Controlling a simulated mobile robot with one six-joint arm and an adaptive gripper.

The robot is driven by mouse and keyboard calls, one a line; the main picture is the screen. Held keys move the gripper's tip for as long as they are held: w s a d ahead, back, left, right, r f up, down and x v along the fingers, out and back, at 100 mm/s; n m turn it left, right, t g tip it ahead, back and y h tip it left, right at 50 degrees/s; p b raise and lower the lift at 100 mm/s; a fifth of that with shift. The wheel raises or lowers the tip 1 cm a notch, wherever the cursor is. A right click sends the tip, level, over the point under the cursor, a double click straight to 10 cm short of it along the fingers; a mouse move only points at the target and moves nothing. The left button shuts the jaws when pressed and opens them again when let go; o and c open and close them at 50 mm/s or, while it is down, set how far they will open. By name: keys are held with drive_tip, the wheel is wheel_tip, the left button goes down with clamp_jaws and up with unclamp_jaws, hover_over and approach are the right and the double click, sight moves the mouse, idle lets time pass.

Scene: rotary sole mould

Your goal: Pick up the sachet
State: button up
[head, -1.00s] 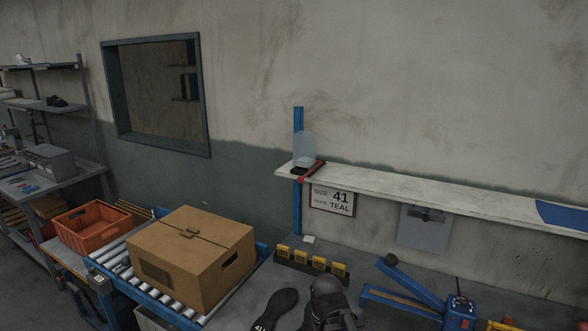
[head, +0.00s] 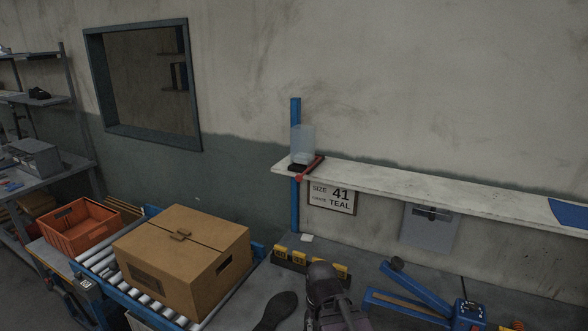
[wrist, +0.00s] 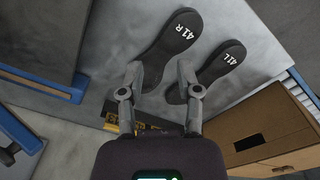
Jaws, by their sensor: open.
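A small pale flat item (head: 306,238), which looks like the sachet, lies on the grey bench just behind the black block with yellow tags (head: 290,262). It is too small to make out any print. I do not see it in the wrist view. My gripper (wrist: 159,72) is open and empty, its two fingers spread above the bench near the soles. In the head view my dark wrist is in front of the tagged block's right end, and the fingertips cannot be made out.
Two dark soles, marked 41 R (wrist: 175,58) and 41 L (wrist: 222,66), lie on the bench. A cardboard box (head: 185,255) stands on a roller conveyor at left, beside an orange crate (head: 78,228). A blue lever device (head: 415,295) is at right. A white shelf (head: 430,188) runs above.

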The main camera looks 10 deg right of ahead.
drive_tip(key=shift+w, duration=0.1)
drive_tip(key=w+d+r+t+h+p, duration=0.2)
drive_tip(key=w+d+r+h, duration=0.15)
drive_tip(key=w, duration=0.65)
drive_tip(key=n+t+h+p, duration=0.4)
drive_tip(key=n+t+h, duration=0.3)
drive_tip(key=n+t, duration=0.5)
approach(295, 168)
drive_tip(key=s+m, duration=0.1)
drive_tip(key=s, duration=0.2)
drive_tip(key=shift+w+a+r+t, duration=0.2)
drive_tip(key=shift+w+r+t, duration=0.05)
drive_tip(key=shift+r+t, duration=0.1)
drive_tip(key=shift+w+d, duration=0.1)
drive_tip(key=shift+x, duration=4.9)
drive_tip(key=shift+f, duration=0.1)
